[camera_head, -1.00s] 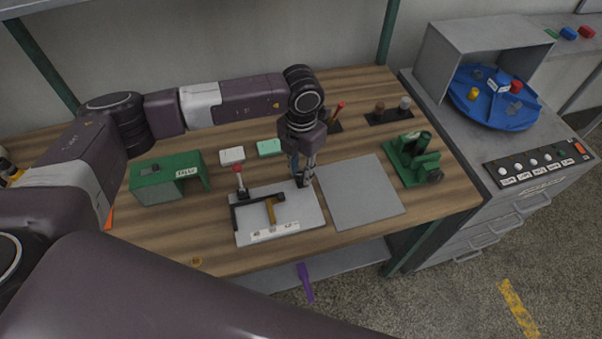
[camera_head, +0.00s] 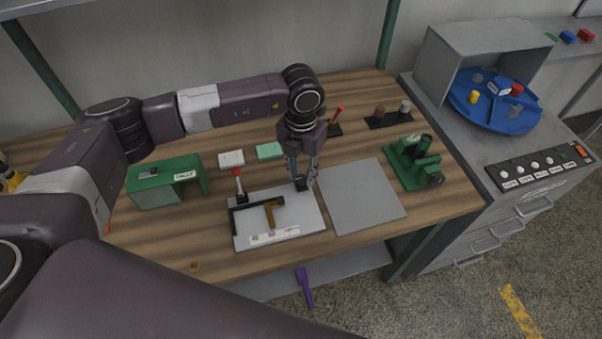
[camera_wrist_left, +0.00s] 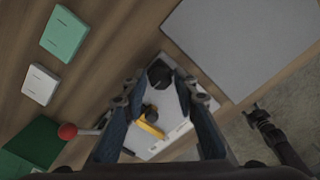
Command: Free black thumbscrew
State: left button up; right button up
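The black thumbscrew (camera_head: 301,184) is at the far right corner of the light grey fixture plate (camera_head: 305,222); in the left wrist view it is a dark round knob (camera_wrist_left: 160,73). My left gripper (camera_head: 302,178) points down over that corner, fingers apart, one on each side of the knob. In the wrist view its blue-grey fingers (camera_wrist_left: 160,92) are open with the knob beyond and between the tips; contact cannot be told. A black bar (camera_head: 238,222) and a yellow-brown piece (camera_head: 270,216) with a dark top lie on the plate.
A red-knobbed post (camera_head: 238,180) stands at the plate's far left. A green housing (camera_head: 165,188) is left; a green fixture (camera_head: 414,165) is right. A bare grey plate (camera_head: 362,200) adjoins the fixture plate. A blue turntable (camera_head: 515,118) stands far right.

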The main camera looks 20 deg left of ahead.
aim_at(301, 178)
pick_arm(q)
jog(key=shift+o, duration=1.1)
jog(key=shift+s+f, duration=0.1)
jog(key=shift+s, duration=0.05)
notch_tip(301, 178, up, 12)
